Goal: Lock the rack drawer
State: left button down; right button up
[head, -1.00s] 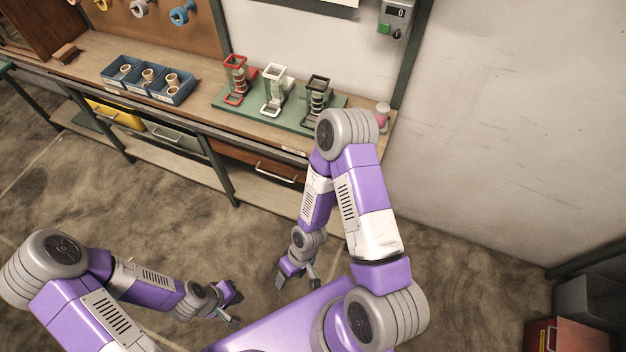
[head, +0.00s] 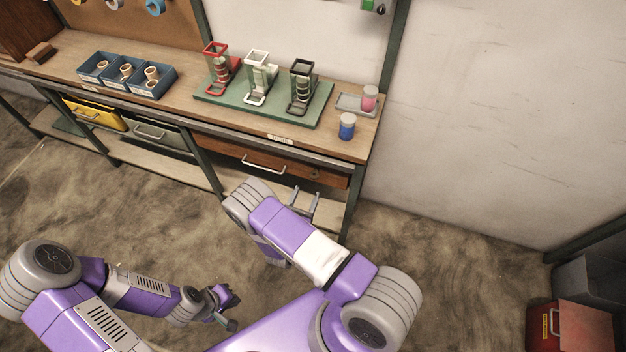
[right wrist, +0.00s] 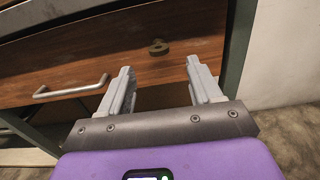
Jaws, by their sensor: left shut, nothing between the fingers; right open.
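The wooden rack drawer (head: 255,161) is under the right end of the bench, with a metal bar handle (head: 264,168). Its front (right wrist: 60,60) fills much of the right wrist view, with the handle (right wrist: 70,90) at left. My left gripper (head: 234,310) is shut and empty, low over the floor, away from the bench.
On the bench are a green board (head: 210,92) with red, white and black stands, blue bins (head: 150,88), a blue jar (head: 347,127) and a pink jar (head: 369,98) at a grey tray (head: 347,101). A bench leg (right wrist: 236,50) is close right of my right gripper.

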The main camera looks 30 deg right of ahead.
aim_at(315, 172)
jog(key=b+x, duration=0.1)
jog(key=x, duration=0.6)
jog(key=shift+w, duration=0.2)
jog(key=c, duration=1)
jog(key=shift+c, duration=0.2)
jog(key=shift+n, duration=0.4)
jog(key=shift+w+f+n, duration=0.1)
jog(key=shift+f+n, duration=0.05)
jog(key=shift+n, duration=8.45)
